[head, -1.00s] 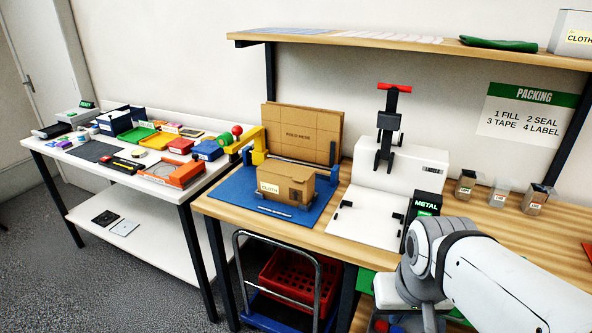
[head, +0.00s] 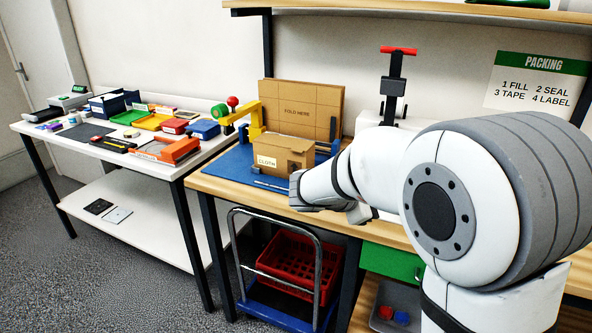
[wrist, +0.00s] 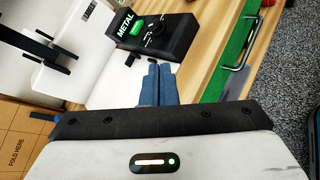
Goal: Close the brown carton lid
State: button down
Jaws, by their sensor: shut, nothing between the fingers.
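A brown carton (head: 283,155) with a CLOTH label stands on the blue mat (head: 232,174). Its top looks partly raised at the right, but the detail is too small to be sure. A tall brown cardboard panel (head: 301,105) marked FOLD HERE stands upright behind it; I cannot tell whether it is joined to the carton. The panel also shows at the lower left in the wrist view (wrist: 14,135). My gripper's blue fingers (wrist: 157,84) are shut and empty, over the bench beside the black METAL box (wrist: 150,35). In the head view my arm hides the fingertips.
A yellow-armed device (head: 247,118) stands at the mat's left back. A trolley with a red crate (head: 290,262) stands under the bench. A green drawer front (head: 393,262) lies below the bench edge.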

jog(key=w+a+f+n+t+b, duration=0.3)
jog(key=w+a+n+t, duration=0.25)
jog(key=w+a, duration=0.35)
jog(key=n+t+y+b, duration=0.2)
jog(key=n+t+y, duration=0.1)
jog(key=n+t, duration=0.45)
send_near(291, 159)
jog(key=shift+n+g, duration=0.4)
jog(key=shift+g, duration=0.1)
jog(key=s, duration=0.1)
jog(key=s+d+r, duration=0.1)
jog(key=s, duration=0.2)
jog(key=shift+s+d+r, duration=0.25)
jog(key=shift+s+r, duration=0.05)
jog(key=shift+r, duration=0.1)
jog(key=shift+w+a+n+t+y, duration=0.2)
jog(key=shift+a+n+t+y, duration=0.15)
jog(key=shift+y, duration=0.15)
jog(key=x, duration=0.9)
jog(key=shift+w+d+r, duration=0.15)
jog(key=shift+w, duration=0.15)
jog(key=shift+r+p, duration=0.35)
jog(key=shift+p, duration=0.1)
jog(key=shift+r+g+p, duration=0.1)
jog(key=shift+g+p, duration=0.2)
jog(key=shift+g, duration=0.15)
jog(key=shift+r, duration=0.1)
